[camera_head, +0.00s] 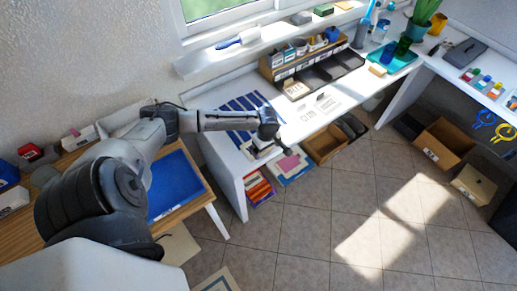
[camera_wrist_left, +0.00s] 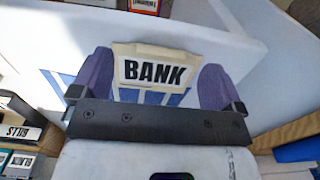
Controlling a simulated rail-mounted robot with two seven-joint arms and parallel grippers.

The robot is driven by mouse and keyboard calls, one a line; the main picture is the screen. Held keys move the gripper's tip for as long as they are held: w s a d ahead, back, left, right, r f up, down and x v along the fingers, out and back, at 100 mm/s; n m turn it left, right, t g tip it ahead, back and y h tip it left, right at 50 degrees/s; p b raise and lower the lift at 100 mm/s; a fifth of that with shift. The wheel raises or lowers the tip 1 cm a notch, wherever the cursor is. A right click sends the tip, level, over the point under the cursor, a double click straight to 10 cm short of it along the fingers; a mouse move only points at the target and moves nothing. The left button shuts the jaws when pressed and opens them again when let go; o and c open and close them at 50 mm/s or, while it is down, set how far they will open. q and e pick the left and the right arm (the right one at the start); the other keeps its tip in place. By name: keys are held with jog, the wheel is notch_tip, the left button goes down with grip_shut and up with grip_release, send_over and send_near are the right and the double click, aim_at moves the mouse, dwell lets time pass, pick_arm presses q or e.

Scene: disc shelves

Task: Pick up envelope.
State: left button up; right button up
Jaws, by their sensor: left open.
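No envelope can be told apart with certainty. My left gripper (camera_head: 268,132) is over the front edge of the white desk (camera_head: 228,158), near the blue-striped area (camera_head: 240,110). In the left wrist view my left gripper (camera_wrist_left: 155,62) is open, its two purple finger pads apart. A cream label reading BANK (camera_wrist_left: 156,72) shows between the pads, with blue stripes just below it. I cannot tell whether the pads touch it. A pink piece (camera_head: 289,163) lies on a white and blue flat item below the desk edge. My right gripper is not in view.
Cream cards (camera_head: 295,90) and a wooden organizer (camera_head: 310,62) stand farther back on the desk. A cardboard box (camera_head: 326,145) and red books (camera_head: 259,188) are below its front. Tiled floor at right is mostly open.

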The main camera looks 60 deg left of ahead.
pick_arm(q)
notch_tip(320, 180, down, 4)
jog(key=shift+s+b, duration=0.15)
jog(key=shift+b, duration=0.4)
jog(key=c, duration=1.1)
jog(key=shift+o, duration=0.2)
jog(key=shift+r, duration=0.1)
